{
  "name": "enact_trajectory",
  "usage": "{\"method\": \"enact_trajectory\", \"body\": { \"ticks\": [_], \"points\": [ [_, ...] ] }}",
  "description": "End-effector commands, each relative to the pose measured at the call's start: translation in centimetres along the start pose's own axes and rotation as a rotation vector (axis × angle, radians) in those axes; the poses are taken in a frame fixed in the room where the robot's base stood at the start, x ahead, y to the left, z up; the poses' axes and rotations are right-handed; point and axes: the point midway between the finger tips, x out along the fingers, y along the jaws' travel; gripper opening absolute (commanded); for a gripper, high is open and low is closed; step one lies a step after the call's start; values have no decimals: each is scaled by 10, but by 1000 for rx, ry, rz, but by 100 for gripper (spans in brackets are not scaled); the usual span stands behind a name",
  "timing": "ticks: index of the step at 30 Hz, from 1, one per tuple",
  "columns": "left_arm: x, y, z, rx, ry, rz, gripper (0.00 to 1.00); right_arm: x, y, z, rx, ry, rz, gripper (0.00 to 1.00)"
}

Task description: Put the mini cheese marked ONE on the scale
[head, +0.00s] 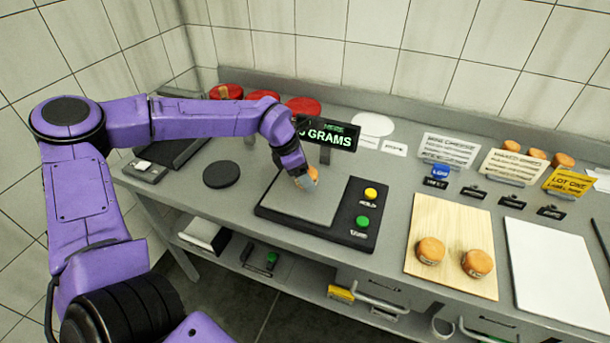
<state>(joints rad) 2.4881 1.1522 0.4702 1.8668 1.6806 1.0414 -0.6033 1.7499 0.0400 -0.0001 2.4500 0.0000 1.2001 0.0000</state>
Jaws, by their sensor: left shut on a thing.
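My left gripper (306,183) is over the grey plate of the scale (282,203), with its fingers pointing down. It is shut on a small orange mini cheese (314,172), mostly hidden by the fingers. I cannot read a mark on this cheese, nor tell whether it touches the plate. The scale's display (328,135) shows green letters ending in "GRAMS"; my arm covers its left edge. My right gripper is not in view.
Two orange cheeses (430,250) (477,263) sit on a wooden board (452,218). A yellow button (371,194) and a green button (362,221) are right of the plate. A black disc (221,174) lies left. Red wheels (303,107) and cards (449,148) line the back.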

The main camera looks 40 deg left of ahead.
Motion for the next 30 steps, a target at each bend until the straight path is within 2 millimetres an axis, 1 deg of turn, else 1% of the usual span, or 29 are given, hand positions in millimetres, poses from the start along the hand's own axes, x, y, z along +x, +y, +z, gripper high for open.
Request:
{"method": "enact_trajectory", "body": {
  "ticks": [1,4,11,14,15,17,26,27,28,30],
  "points": [
    [8,-2,-4,1,4,-4,31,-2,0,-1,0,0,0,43],
    [17,-2,-7,1,1,-3,31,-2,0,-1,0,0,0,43],
    [18,-2,-7,1,-1,-1,31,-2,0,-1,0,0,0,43],
    [22,-2,-9,1,0,-2,31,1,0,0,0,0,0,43],
    [21,-2,-8,1,0,-1,69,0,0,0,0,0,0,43],
    [21,-2,-8,1,0,-1,88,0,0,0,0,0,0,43],
    [18,-2,-7,1,0,-1,88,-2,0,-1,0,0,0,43],
    [15,-2,-6,1,-1,-1,88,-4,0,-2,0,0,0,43],
    [13,-1,-6,0,-2,-1,88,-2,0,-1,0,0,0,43],
    [1,-1,-6,0,-5,1,88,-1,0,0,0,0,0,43]
  ]
}}
